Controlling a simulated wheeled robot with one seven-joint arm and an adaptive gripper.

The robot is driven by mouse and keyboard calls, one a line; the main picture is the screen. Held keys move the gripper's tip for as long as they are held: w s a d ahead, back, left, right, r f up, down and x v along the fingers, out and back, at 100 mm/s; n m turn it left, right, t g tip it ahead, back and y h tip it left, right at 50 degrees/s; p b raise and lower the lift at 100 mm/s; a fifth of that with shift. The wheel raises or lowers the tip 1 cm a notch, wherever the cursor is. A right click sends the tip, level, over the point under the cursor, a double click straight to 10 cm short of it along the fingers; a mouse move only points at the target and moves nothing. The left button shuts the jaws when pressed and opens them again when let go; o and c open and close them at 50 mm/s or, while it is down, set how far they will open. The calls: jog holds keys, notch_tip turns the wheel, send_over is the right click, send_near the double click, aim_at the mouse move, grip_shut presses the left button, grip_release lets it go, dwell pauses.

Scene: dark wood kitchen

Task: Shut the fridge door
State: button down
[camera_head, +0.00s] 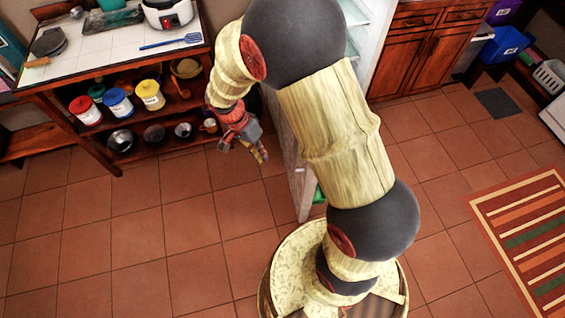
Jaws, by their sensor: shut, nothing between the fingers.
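The fridge (376,40) stands at the top middle, with part of its pale interior and shelves showing to the right of my arm. Its door (301,190) stands open and reaches out toward my base. My arm hides much of the door and the fridge opening. My gripper (259,151) is shut and empty, on the left side of the door. It appears apart from the door, though the exact gap is hard to judge from above.
A wooden shelf unit (150,130) with canisters and pots stands to the left. Cabinets (423,45) stand right of the fridge, with blue bins (503,44) beyond. A striped rug (530,240) lies at right. The tiled floor at lower left is clear.

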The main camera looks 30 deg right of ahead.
jog(key=w+d+f+m+h, duration=0.15)
jog(key=w+f+m, duration=0.35)
jog(key=m, duration=0.6)
jog(key=s+d+f+b, duration=0.2)
jog(key=s+d+f, duration=0.3)
jog(key=f, duration=0.4)
jog(key=shift+d+f+b, duration=0.3)
jog(key=shift+d+b, duration=0.1)
jog(key=shift+d, duration=0.4)
jog(key=shift+y, duration=0.25)
